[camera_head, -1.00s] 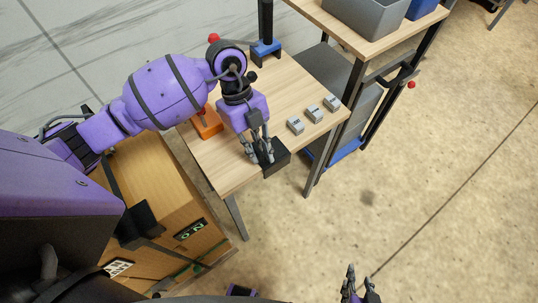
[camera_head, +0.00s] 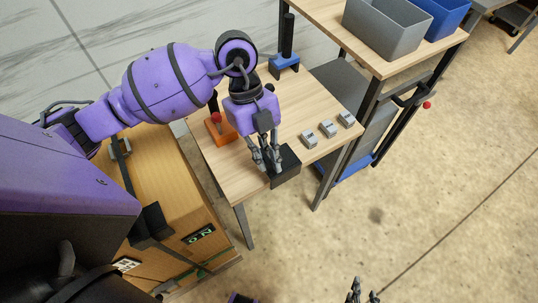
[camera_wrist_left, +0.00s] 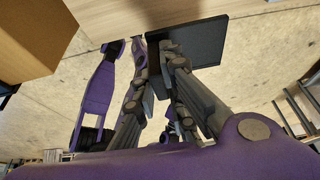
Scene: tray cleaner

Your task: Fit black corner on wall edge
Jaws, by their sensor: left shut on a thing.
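My left gripper (camera_head: 267,170) is shut on the black corner (camera_head: 286,167), a dark block-like piece at the front edge of the small wooden table. In the left wrist view the black corner (camera_wrist_left: 205,42) shows as a flat dark plate at the tips of my left gripper's fingers (camera_wrist_left: 158,60). The head view does not show clearly whether it touches the table. No wall edge can be made out for certain near it. My right gripper (camera_head: 364,292) is at the bottom edge, partly cut off, with its fingertips apart and empty.
The wooden table (camera_head: 300,100) carries several small grey blocks (camera_head: 328,129), an orange stand (camera_head: 220,129) and a blue-based black post (camera_head: 285,62). A higher shelf holds a grey bin (camera_head: 385,30) and a blue bin (camera_head: 440,18).

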